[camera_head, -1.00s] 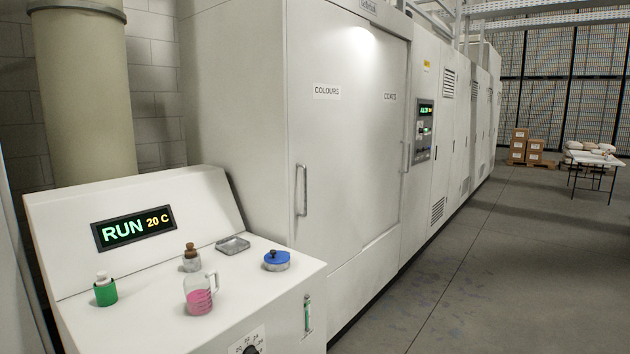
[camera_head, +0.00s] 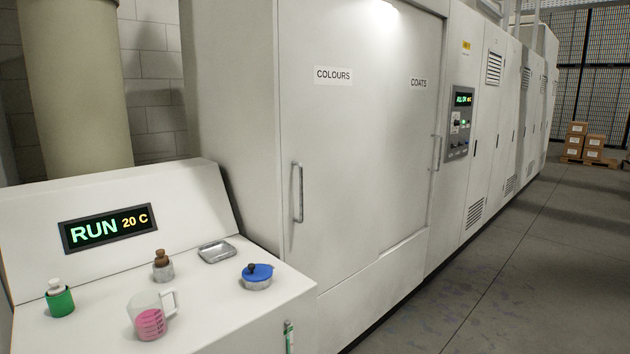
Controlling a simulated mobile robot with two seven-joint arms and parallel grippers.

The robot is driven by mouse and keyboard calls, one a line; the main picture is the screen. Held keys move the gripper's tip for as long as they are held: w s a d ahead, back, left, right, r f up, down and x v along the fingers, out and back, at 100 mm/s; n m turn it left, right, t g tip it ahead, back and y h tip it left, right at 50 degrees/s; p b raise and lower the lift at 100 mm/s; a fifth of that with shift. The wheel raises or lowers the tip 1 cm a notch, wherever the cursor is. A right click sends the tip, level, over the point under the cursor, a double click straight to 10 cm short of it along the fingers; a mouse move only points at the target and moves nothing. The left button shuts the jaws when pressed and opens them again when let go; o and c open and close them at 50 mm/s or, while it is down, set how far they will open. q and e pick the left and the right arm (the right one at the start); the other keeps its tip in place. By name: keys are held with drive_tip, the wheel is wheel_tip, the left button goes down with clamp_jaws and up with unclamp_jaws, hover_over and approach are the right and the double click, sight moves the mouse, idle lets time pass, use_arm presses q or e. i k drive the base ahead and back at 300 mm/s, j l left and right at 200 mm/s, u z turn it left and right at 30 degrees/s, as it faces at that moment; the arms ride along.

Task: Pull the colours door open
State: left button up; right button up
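The colours door (camera_head: 340,150) is a pale panel on the front of a large white machine, with a COLOURS label (camera_head: 333,76) near its top. It looks closed. Its upright metal handle (camera_head: 298,192) is on the left side of the panel. A second label, COATS (camera_head: 418,83), sits further right, with another upright handle (camera_head: 436,153) below it. Neither of my grippers shows in the head view.
A white console (camera_head: 215,290) with a RUN 20 C display (camera_head: 108,227) stands at the front left. It holds a green bottle (camera_head: 60,299), a jug of pink liquid (camera_head: 150,318), a blue-lidded pot (camera_head: 257,275) and a small tray (camera_head: 216,251). Grey floor (camera_head: 520,270) is clear at the right.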

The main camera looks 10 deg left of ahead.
sight(333, 55)
drive_tip(key=i+l, duration=0.7)
drive_tip(key=l, duration=0.1)
